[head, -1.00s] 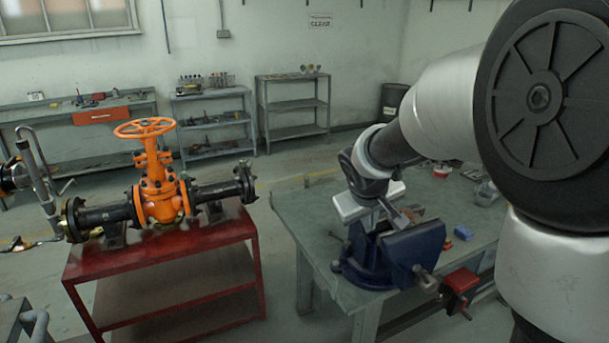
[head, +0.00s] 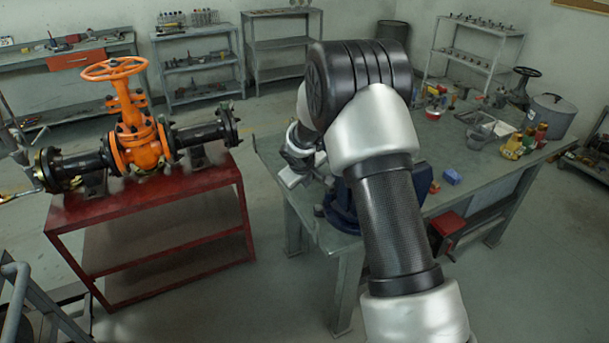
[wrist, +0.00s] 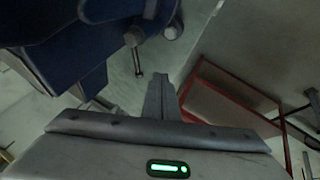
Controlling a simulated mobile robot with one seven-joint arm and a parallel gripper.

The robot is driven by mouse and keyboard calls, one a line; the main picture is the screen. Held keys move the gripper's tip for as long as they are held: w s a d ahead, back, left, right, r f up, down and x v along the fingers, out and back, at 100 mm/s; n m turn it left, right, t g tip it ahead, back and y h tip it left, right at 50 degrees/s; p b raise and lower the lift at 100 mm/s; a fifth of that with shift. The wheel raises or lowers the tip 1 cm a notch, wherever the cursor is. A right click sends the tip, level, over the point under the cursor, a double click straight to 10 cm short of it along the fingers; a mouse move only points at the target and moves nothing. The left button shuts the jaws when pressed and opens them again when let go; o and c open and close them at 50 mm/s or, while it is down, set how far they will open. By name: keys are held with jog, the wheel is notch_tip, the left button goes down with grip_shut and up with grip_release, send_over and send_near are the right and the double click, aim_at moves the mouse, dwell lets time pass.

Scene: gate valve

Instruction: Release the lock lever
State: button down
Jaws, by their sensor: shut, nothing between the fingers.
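The orange gate valve (head: 137,145), with its orange handwheel (head: 113,68) on top, sits in a black flanged pipe on the red stand at the left. I cannot make out a lock lever on it at this size. My gripper shows in the wrist view (wrist: 161,82) with its fingers together and nothing between them. In the head view it is right of the valve and apart from it, by the vise, partly hidden by my arm. The blue vise (wrist: 60,45) is close beside it at upper left in the wrist view.
The red stand (head: 150,203) also shows in the wrist view (wrist: 228,92). The grey workbench (head: 490,185) carries the vise, a blue block (head: 452,177) and a grey pot (head: 551,117). Open floor lies between stand and bench. Shelves line the back wall.

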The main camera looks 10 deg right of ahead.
aim_at(318, 180)
jog(key=shift+w+d+f+p, duration=0.35)
jog(key=shift+w+d, duration=0.35)
jog(key=shift+d, duration=0.15)
jog(key=shift+w+d+f+p, duration=0.25)
jog(key=shift+w+d+f, duration=0.1)
jog(key=shift+w+d, duration=0.45)
jog(key=shift+s, duration=0.1)
jog(key=shift+w+d+f+m+b, duration=0.3)
jog(key=shift+w+f+m+b, duration=0.15)
jog(key=shift+b, duration=0.8)
jog(key=shift+w+d+m+h+b, duration=0.1)
jog(key=shift+d+m+h+b, duration=0.05)
jog(key=shift+m+h+b, duration=0.35)
jog(key=shift+d+r+m+g+b, duration=0.15)
jog(key=shift+r+m+g+b, duration=0.1)
jog(key=shift+r+g+b, duration=0.1)
